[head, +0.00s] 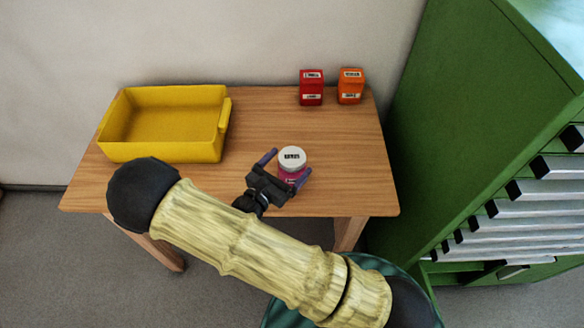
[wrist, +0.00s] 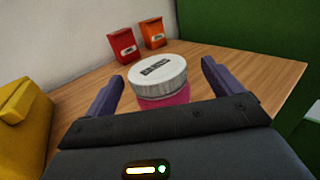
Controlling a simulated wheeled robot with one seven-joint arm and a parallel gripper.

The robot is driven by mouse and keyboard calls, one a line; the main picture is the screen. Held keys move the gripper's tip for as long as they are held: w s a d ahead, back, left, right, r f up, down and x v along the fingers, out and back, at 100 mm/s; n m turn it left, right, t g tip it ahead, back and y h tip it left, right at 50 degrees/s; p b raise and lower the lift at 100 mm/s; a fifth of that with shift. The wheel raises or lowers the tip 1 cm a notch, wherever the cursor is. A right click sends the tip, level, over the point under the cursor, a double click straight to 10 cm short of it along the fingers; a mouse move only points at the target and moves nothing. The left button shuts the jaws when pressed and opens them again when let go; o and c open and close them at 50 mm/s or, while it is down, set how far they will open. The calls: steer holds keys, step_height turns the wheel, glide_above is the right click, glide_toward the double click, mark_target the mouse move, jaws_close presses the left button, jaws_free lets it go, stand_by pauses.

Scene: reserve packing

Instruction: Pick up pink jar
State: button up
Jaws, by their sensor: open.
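The pink jar (head: 291,169) has a white lid with a dark label and stands upright on the wooden table, near its front edge. My gripper (head: 286,164) is open at the jar, with a purple finger on either side of it. In the wrist view the jar (wrist: 161,86) sits between the two open fingers of my gripper (wrist: 162,88), with visible gaps on both sides. The lower part of the jar is hidden by my gripper body in the wrist view.
A yellow bin (head: 165,150) stands at the table's left. A red container (head: 311,88) and an orange container (head: 350,87) stand at the back right. A green cabinet (head: 450,120) with several drawers is right of the table (head: 245,130). The table's middle is clear.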

mark_target(299, 151)
steer(key=p+x, duration=0.1)
steer(key=x, duration=0.3)
steer(key=shift+w, duration=0.2)
steer(key=shift+a, duration=0.1)
steer(key=c, duration=1.4)
